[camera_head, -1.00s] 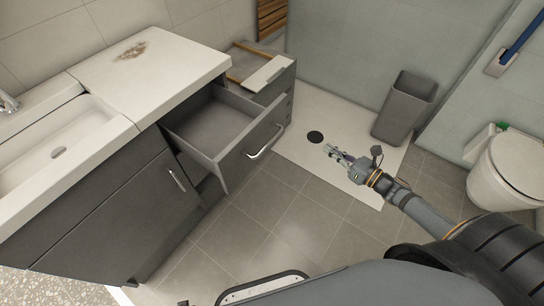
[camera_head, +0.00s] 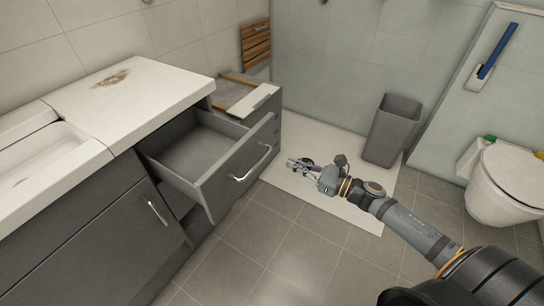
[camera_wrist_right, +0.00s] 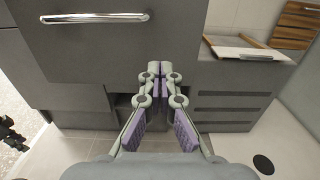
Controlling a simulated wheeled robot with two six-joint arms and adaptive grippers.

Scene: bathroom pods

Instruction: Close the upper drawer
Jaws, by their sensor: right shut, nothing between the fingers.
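The upper drawer (camera_head: 232,170) is pulled out of the grey vanity cabinet under the counter. It is empty inside, and its front carries a silver bar handle (camera_head: 254,163). In the right wrist view the drawer front (camera_wrist_right: 125,55) fills the upper middle, with its handle (camera_wrist_right: 95,17) at upper left. My right gripper (camera_head: 291,163) is shut and empty, to the right of the drawer front in the head view and apart from the handle. Its fingers (camera_wrist_right: 154,68) appear over the lower part of the drawer front in the wrist view; contact cannot be told. My left gripper is not in view.
A grey low unit (camera_head: 262,98) with a loose white-fronted piece on top stands beyond the drawer. A grey bin (camera_head: 392,130) and a toilet (camera_head: 505,185) stand to the right. The tiled floor (camera_head: 285,235) in front is clear.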

